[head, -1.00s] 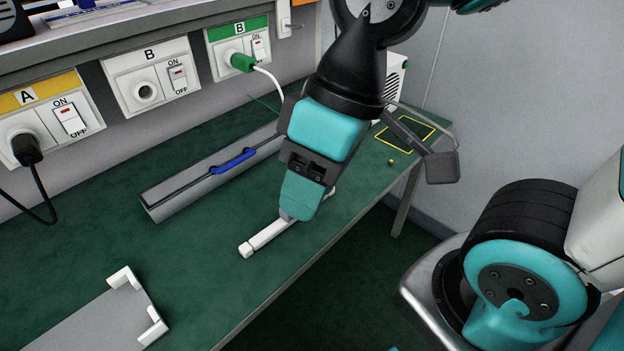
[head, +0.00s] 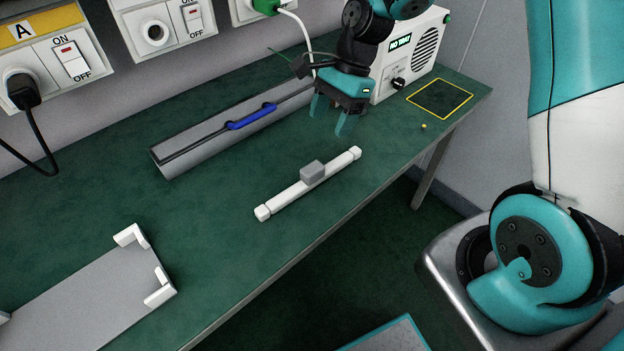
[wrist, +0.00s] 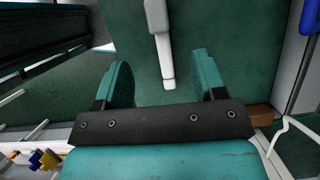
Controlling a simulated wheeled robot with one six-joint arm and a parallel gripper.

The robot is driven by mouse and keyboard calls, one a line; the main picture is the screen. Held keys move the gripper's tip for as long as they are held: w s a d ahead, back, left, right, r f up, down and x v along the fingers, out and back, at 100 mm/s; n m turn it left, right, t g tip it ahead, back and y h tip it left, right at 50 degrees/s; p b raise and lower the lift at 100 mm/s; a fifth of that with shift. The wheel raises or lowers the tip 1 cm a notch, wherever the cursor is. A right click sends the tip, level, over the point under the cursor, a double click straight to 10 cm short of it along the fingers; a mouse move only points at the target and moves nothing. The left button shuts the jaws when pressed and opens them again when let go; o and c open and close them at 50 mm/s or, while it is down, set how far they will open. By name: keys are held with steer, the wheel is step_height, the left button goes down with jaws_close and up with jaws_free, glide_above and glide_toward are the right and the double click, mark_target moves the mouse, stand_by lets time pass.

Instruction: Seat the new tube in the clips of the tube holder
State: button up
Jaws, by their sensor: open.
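A white tube (head: 285,197) with a grey block (head: 312,172) at its middle lies on the green bench near the front edge. The tube holder (head: 85,305), a grey plate with white clips (head: 158,290) at its visible end, lies at the lower left, partly cut off by the picture edge. The tube is apart from the holder. My gripper (head: 327,122) is open and empty, above the bench behind the tube. In the wrist view the tube (wrist: 168,72) and block (wrist: 156,16) appear ahead, beyond the open fingers (wrist: 162,66).
A grey trough (head: 215,130) with a blue handle (head: 252,116) lies along the wall. A white box with a display (head: 412,55) and a yellow-outlined square (head: 441,98) are at the bench's far end. A small yellow ball (head: 423,126) lies nearby. The bench between tube and holder is clear.

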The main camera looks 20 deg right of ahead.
mark_target(313, 167)
steer(key=x, duration=0.8)
steer(key=shift+s+a+f, duration=0.1)
steer(key=shift+a+f, duration=0.1)
steer(key=shift+f, duration=0.15)
steer(key=x, duration=0.5)
steer(key=shift+s+a+f, duration=0.1)
steer(key=shift+s, duration=0.15)
steer(key=c, duration=1)
steer(key=shift+c, duration=0.2)
